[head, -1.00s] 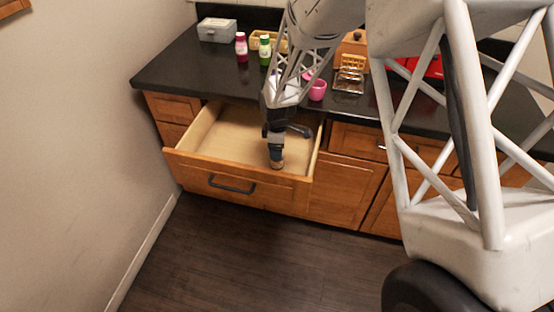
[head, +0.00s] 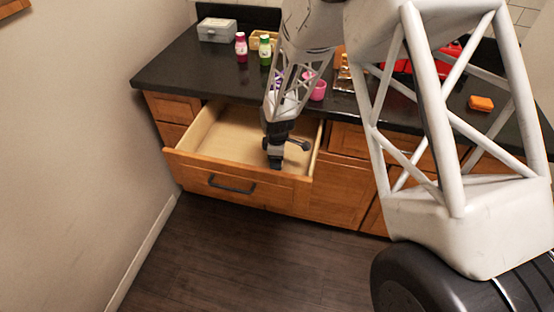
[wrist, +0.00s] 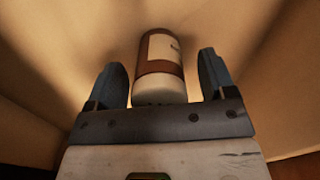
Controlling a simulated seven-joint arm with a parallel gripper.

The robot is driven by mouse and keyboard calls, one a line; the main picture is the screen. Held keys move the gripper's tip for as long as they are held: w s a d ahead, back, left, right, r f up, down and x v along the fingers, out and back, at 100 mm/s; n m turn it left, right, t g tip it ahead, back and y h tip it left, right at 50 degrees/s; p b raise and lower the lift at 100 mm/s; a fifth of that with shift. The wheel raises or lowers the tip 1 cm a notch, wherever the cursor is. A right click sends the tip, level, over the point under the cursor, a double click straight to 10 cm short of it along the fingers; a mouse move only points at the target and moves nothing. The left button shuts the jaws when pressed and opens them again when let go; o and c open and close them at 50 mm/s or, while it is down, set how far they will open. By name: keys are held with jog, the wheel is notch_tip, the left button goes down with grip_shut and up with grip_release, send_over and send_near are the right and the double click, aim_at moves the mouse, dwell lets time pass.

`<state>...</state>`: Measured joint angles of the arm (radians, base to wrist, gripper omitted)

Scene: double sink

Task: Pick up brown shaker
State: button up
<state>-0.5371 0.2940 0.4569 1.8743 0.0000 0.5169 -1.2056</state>
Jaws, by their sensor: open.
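The brown shaker (wrist: 160,62) has a brown body with a pale label and a light cap end toward the camera. In the wrist view it lies in the drawer between the two fingers of my gripper (wrist: 166,75). The fingers are open, with a gap visible on each side of the shaker. In the head view my gripper (head: 275,160) reaches down into the open drawer (head: 215,140), near its right front corner. The shaker is hidden behind my gripper there.
The drawer's front panel (head: 235,184) and side walls surround my gripper closely at the front and right. The left part of the drawer is empty. On the dark counter (head: 180,70) stand a grey box (head: 217,30), two bottles (head: 241,47) and a pink cup (head: 318,89).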

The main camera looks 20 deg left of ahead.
jog(key=shift+c, duration=0.4)
jog(key=c, duration=0.9)
